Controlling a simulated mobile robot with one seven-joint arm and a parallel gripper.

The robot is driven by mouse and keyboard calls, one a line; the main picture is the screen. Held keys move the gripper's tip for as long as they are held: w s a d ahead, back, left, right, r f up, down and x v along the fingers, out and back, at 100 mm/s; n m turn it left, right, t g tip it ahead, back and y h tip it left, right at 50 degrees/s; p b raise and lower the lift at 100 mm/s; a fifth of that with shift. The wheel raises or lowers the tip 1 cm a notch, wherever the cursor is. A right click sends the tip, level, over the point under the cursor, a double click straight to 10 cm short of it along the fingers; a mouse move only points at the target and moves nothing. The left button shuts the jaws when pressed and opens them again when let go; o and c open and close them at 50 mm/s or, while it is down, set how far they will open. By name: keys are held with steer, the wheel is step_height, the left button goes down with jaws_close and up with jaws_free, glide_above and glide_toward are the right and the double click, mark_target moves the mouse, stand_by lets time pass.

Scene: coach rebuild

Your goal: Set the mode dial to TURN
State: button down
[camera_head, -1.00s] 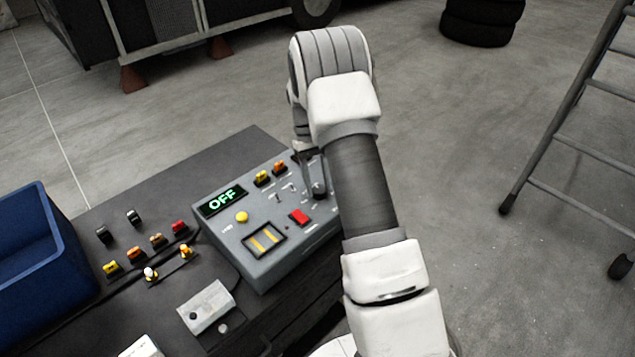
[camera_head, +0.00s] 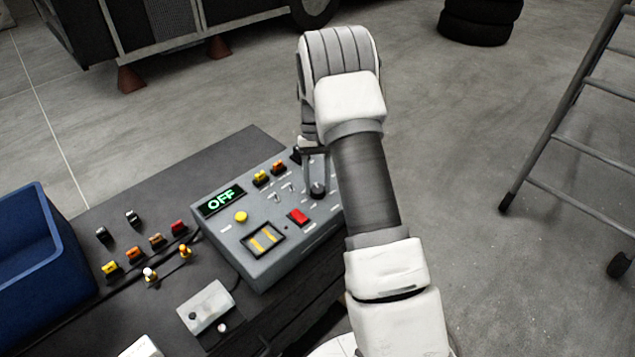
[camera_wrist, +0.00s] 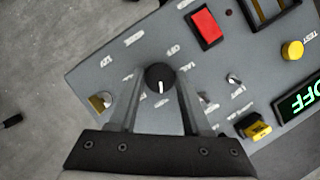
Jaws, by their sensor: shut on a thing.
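The mode dial (camera_wrist: 160,77) is a round black knob with a white pointer mark on the grey control box (camera_wrist: 105,75). In the wrist view the mark points down, toward my gripper's base. Small labels ring the dial, too small to read surely. My gripper (camera_wrist: 160,80) is shut on the dial, one finger on each side. In the head view my gripper (camera_head: 317,178) reaches down to the dial (camera_head: 318,192) at the box's right side. The display (camera_head: 222,200) shows OFF in green.
Near the dial are small toggle switches (camera_wrist: 233,80), a red button (camera_wrist: 206,26) and a yellow switch (camera_wrist: 254,127). A yellow button (camera_head: 241,216) sits below the display. A blue bin (camera_head: 40,250) stands left on the dark bench. A ladder (camera_head: 560,110) stands right.

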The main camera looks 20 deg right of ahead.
steer(key=shift+c, duration=1.8)
jaws_free()
steer(key=v, duration=1.7)
steer(key=shift+w+p, duration=0.15)
steer(key=shift+p, duration=0.3)
steer(key=shift+r, duration=0.1)
